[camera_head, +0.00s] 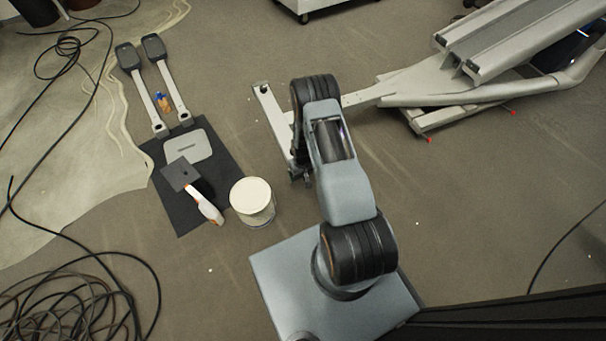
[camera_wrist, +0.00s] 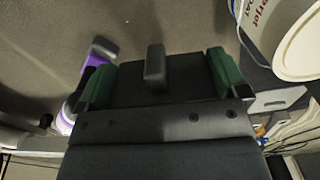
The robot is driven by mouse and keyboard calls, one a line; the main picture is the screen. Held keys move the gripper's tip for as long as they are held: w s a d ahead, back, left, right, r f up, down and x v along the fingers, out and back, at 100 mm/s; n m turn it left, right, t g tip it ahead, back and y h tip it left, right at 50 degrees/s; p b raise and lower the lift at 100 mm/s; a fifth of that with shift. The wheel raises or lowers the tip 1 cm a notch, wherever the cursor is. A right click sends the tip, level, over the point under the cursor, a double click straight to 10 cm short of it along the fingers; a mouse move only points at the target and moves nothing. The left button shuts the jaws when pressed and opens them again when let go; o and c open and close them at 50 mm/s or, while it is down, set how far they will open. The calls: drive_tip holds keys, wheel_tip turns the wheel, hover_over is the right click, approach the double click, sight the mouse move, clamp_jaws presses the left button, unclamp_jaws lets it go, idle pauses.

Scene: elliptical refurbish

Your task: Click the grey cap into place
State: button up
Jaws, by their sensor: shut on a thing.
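In the wrist view my gripper (camera_wrist: 162,77) shows two green-padded fingers set wide apart. A dark grey piece with a raised tab (camera_wrist: 155,66) sits between them; it looks like the grey cap, held by the fingers. Its far side and underside are hidden. In the head view my arm hides the gripper and the held piece. The elliptical's light grey frame (camera_head: 470,85) lies at the upper right. A pale floor bar (camera_head: 268,115) of it runs beside and partly behind my arm. I cannot tell whether the held piece touches it.
A white tub (camera_head: 252,202) stands left of my arm. A dark mat (camera_head: 175,215) holds a grey plate and a white-handled tool (camera_head: 205,205). Two pedal arms (camera_head: 150,85) lie beyond. Black cables (camera_head: 75,305) coil at lower left. Floor right of my arm is mostly clear.

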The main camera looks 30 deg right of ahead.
drive_tip(key=shift+w, duration=0.45)
idle(0.3)
drive_tip(key=o, duration=0.6)
drive_tip(key=shift+r, duration=0.1)
wheel_tip(320, 180, up, 14)
drive_tip(key=p, duration=0.4)
